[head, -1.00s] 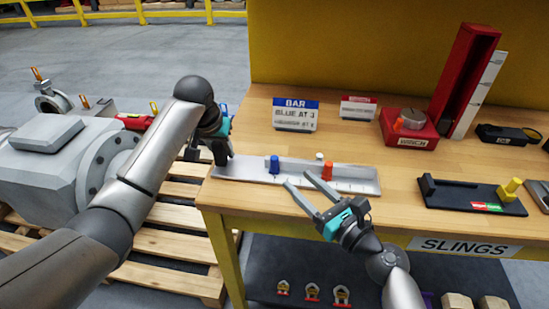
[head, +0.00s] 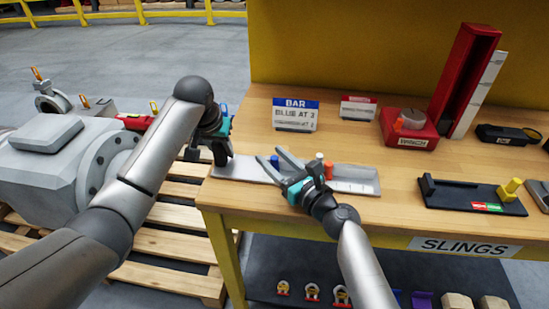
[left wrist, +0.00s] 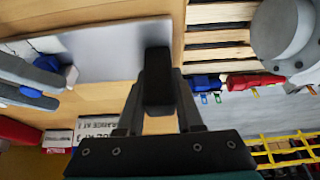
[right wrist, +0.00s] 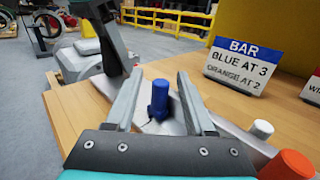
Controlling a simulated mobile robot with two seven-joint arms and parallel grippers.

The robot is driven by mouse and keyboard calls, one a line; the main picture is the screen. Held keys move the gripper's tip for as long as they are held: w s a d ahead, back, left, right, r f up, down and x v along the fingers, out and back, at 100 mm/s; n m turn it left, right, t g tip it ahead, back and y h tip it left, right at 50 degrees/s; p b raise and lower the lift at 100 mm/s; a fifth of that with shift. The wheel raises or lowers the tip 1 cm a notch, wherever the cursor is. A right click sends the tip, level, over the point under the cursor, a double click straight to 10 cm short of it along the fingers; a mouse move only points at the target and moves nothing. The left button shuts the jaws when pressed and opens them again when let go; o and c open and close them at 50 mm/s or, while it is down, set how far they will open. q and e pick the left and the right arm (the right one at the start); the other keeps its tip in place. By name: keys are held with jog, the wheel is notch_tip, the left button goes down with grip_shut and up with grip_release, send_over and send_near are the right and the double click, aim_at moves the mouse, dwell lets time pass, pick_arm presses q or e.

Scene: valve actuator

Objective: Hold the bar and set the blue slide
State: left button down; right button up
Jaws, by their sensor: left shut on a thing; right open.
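The grey bar (head: 355,181) lies along the front edge of the wooden bench. My left gripper (head: 221,160) is shut on the bar's left end; its fingers also show in the left wrist view (left wrist: 158,75). The blue slide (right wrist: 159,99) stands upright on the bar, between the open fingers of my right gripper (right wrist: 157,85) in the right wrist view; I cannot tell whether they touch it. In the head view my right gripper (head: 272,165) partly hides the blue slide. The orange slide (right wrist: 288,165) and a white peg (right wrist: 262,129) stand to its right.
A sign (right wrist: 243,68) reads "BAR, BLUE AT 3, ORANGE AT 2". A red winch block (head: 408,130), a tall red channel (head: 465,80) and a black tray (head: 470,196) are on the right. The valve body (head: 70,160) rests on pallets at left.

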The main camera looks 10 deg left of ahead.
grip_shut()
dwell(0.3)
dwell(1.1)
